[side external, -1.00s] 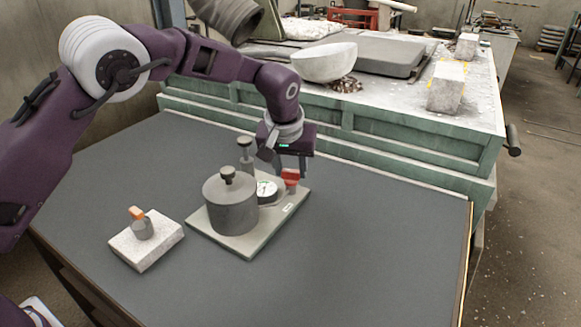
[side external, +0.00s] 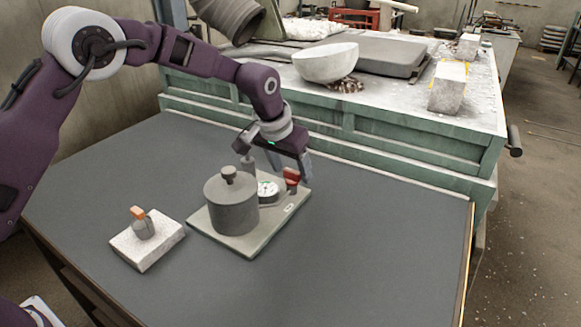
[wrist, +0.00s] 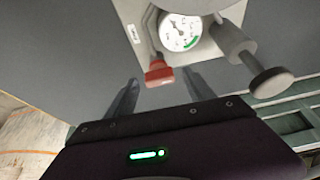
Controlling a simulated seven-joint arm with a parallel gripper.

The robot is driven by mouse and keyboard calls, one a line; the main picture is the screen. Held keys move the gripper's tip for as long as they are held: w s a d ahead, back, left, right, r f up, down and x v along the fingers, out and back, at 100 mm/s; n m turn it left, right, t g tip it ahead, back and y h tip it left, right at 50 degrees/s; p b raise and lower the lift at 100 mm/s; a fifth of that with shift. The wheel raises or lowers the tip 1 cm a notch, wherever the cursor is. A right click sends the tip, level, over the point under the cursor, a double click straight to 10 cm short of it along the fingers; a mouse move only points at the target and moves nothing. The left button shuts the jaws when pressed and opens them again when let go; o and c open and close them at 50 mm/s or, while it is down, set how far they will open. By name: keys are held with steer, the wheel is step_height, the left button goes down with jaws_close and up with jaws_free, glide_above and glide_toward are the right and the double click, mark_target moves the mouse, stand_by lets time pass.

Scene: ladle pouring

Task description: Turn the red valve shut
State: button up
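The red valve handle (side external: 291,176) sits at the far right part of a pale square base plate (side external: 247,244), beside a round white dial gauge (side external: 268,189). In the wrist view the red handle (wrist: 158,73) lies between the tips of my open gripper (wrist: 160,79), with visible space to each finger. In the side view my gripper (side external: 291,169) is tilted at the valve, one finger just right of the handle. The other finger is hard to make out there. Whether either finger touches the handle cannot be told.
A grey lidded cylinder (side external: 231,207) stands on the plate in front of the gauge. A grey post with a knob (side external: 248,166) is behind it. A white block (side external: 147,252) with an orange-topped fitting (side external: 138,213) lies to the left. The table front right is clear.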

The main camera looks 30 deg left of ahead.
steer(key=v, duration=0.7)
steer(key=s+a+r, duration=0.4)
steer(key=s+r, duration=0.2)
steer(key=s, duration=0.4)
steer(key=s+a+r, duration=0.3)
steer(key=s+r, duration=0.2)
steer(key=s, duration=0.5)
steer(key=s+a+f, duration=0.1)
steer(key=s+f, duration=0.1)
steer(key=s, duration=0.6)
steer(key=s+a+f+t, duration=0.1)
steer(key=s+f, duration=0.1)
steer(key=s, duration=0.7)
steer(key=shift+s+a+f+n, duration=0.2)
steer(key=shift+f+n, duration=0.1)
steer(key=shift+f, duration=0.1)
steer(key=shift+c, duration=0.4)
